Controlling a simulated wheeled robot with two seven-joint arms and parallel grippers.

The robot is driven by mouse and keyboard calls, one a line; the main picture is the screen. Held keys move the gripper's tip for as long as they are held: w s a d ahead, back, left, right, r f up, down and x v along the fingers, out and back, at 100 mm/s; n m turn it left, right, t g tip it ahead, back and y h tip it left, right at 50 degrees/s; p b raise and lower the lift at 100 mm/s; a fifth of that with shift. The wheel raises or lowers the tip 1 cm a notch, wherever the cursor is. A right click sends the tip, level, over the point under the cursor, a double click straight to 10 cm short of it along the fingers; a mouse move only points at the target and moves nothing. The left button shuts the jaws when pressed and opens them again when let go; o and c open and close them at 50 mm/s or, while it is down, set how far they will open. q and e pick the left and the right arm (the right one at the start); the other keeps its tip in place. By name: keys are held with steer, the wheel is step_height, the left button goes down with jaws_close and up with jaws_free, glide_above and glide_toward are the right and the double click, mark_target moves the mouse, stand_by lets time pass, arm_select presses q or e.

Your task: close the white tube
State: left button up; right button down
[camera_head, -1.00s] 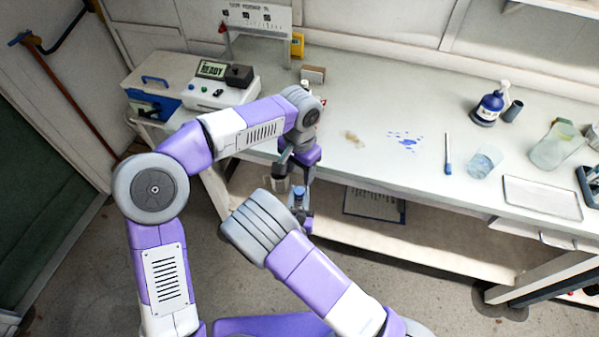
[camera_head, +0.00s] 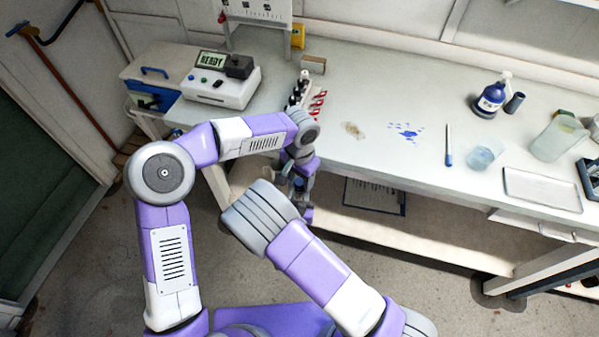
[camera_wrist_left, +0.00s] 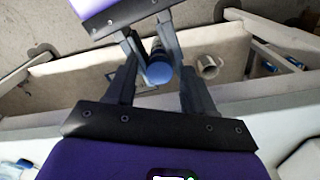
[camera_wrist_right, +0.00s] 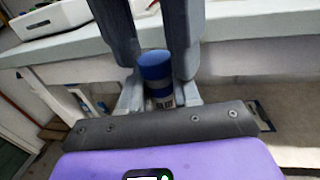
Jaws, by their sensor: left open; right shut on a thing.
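A tube with a blue cap (camera_wrist_right: 155,62) is upright in my right gripper (camera_wrist_right: 160,100), which is shut on its body. The body is mostly hidden; a label and dark band show below the cap. I cannot tell its colour. The blue cap (camera_wrist_left: 158,73) also shows in the left wrist view, on top of the tube. My left gripper (camera_wrist_left: 158,88) is open, with its fingers apart on either side of the cap, and no clear contact shows. In the head view the grippers are together in front of the bench, mostly hidden by my arms.
A rack of dark-capped vials with red clips (camera_head: 301,97) stands near the bench's front edge, behind my left arm. A machine reading READY (camera_head: 222,85) is at its left. A blue bottle (camera_head: 490,98), beaker (camera_head: 484,157) and tray (camera_head: 541,189) stand right. A lower shelf (camera_head: 440,232) lies below.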

arm_select(q)
jaws_close()
steer(key=shift+m, duration=1.7)
steer(key=shift+o, duration=0.2)
jaws_free()
